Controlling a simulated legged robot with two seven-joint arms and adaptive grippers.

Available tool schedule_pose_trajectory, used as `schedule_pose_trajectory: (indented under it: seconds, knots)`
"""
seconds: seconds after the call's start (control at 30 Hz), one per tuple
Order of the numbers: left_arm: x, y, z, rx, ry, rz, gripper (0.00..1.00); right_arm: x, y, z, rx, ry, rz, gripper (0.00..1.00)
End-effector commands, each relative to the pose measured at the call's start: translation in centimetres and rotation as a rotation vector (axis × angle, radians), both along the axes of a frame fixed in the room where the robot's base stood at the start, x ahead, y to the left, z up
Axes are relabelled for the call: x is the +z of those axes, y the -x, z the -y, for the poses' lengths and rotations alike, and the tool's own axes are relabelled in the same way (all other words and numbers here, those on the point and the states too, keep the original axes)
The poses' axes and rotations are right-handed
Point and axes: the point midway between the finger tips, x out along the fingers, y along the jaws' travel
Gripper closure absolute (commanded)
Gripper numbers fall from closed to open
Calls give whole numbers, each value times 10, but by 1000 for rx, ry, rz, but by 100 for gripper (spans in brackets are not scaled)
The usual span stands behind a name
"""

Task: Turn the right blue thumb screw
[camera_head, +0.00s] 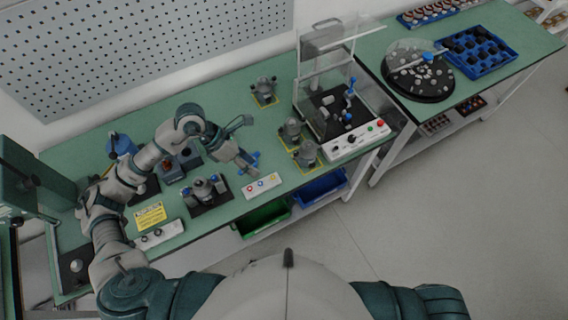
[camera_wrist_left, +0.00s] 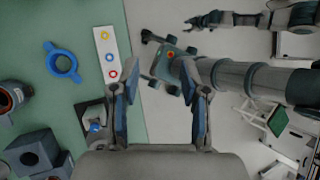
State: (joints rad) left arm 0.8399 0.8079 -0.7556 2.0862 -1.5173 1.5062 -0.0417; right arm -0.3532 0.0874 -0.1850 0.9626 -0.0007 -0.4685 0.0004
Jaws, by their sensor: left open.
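The stator fixture (camera_head: 205,191) stands on a black base on the green bench, below my left forearm in the head view. Its right blue thumb screw (camera_head: 213,179) shows at its upper right, and another blue screw (camera_head: 187,192) at its left. In the left wrist view a blue thumb screw (camera_wrist_left: 95,126) shows left of the fingers; I cannot tell which one it is. My left gripper (camera_head: 246,142) is open and empty, to the upper right of the fixture, apart from the screws. Its spread fingers (camera_wrist_left: 158,78) show in the wrist view. My right gripper (camera_wrist_left: 203,21) is small there; its jaws are unclear.
A blue two-eared ring (camera_head: 249,160) lies near the left fingers. A white button panel (camera_head: 262,186) lies at the bench's front edge. Grey stators on yellow mats (camera_head: 264,99) and a clear-shielded test station (camera_head: 335,140) stand to the right. A yellow sign (camera_head: 149,215) is at left.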

Motion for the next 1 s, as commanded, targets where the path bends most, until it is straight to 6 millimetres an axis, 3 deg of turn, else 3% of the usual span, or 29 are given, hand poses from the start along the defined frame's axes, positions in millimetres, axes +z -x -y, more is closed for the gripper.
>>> schedule_pose_trajectory:
  seconds: [0.3,0.5,0.7,1.0]
  knots:
    - [24,21,62,20,338,-83,55,0,0,0,0,0,0,60]
    - [45,29,87,54,522,-138,55,0,0,0,0,0,0,60]
    - [56,31,96,76,606,-164,55,0,0,0,0,0,0,60]
    - [58,31,97,79,615,-168,55,0,0,0,0,0,0,60]
